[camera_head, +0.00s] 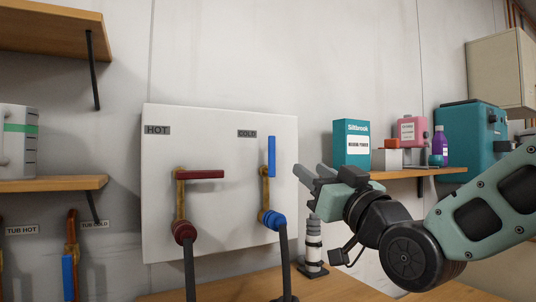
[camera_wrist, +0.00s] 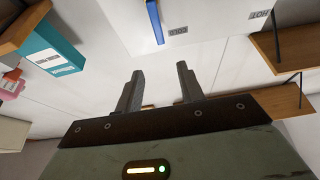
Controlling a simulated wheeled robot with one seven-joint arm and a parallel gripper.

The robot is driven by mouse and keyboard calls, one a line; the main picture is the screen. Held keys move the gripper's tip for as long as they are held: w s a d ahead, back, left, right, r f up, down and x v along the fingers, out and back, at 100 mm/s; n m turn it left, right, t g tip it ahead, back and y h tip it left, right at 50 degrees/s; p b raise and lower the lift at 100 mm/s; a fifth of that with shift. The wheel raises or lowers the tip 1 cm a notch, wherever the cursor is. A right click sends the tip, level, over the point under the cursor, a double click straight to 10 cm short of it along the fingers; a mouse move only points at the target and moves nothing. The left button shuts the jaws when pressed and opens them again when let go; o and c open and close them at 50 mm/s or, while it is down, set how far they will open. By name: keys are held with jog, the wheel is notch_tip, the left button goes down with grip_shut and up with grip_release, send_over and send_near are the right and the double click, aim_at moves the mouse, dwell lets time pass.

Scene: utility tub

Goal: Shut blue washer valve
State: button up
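The blue washer valve handle (camera_head: 271,157) stands upright, in line with its brass pipe, under the COLD label (camera_head: 247,133) on a white panel (camera_head: 225,140). A blue collar and dark hose (camera_head: 272,220) hang below it. My gripper (camera_head: 309,170) is just right of this valve, apart from it, fingers pointing up and left. In the wrist view, which is turned over, my gripper (camera_wrist: 158,72) is open with nothing between its fingers. The blue handle (camera_wrist: 155,22) shows beyond the fingertips there, near the top edge.
A red handle (camera_head: 200,174) lies level under the HOT label (camera_head: 157,130). A teal box (camera_head: 351,144), pink container (camera_head: 411,130) and purple bottle (camera_head: 440,147) stand on the right shelf behind my gripper. A grey-white cylinder (camera_head: 313,245) stands below my gripper.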

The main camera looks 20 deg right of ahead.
jog(key=w+r+p, duration=0.1)
jog(key=p, duration=1.6)
send_near(273, 141)
jog(key=p+x, duration=0.2)
jog(key=p, duration=0.2)
jog(key=shift+s+r, duration=0.1)
jog(key=shift+r, duration=0.1)
jog(key=shift+p, duration=0.65)
jog(key=p+x, duration=0.1)
jog(key=x, duration=0.3)
jog(key=p+x, duration=0.1)
jog(key=x, duration=0.3)
jog(key=shift+w+f+p, duration=0.1)
jog(key=shift+w+p, duration=0.25)
jog(key=shift+w, duration=0.05)
grip_shut()
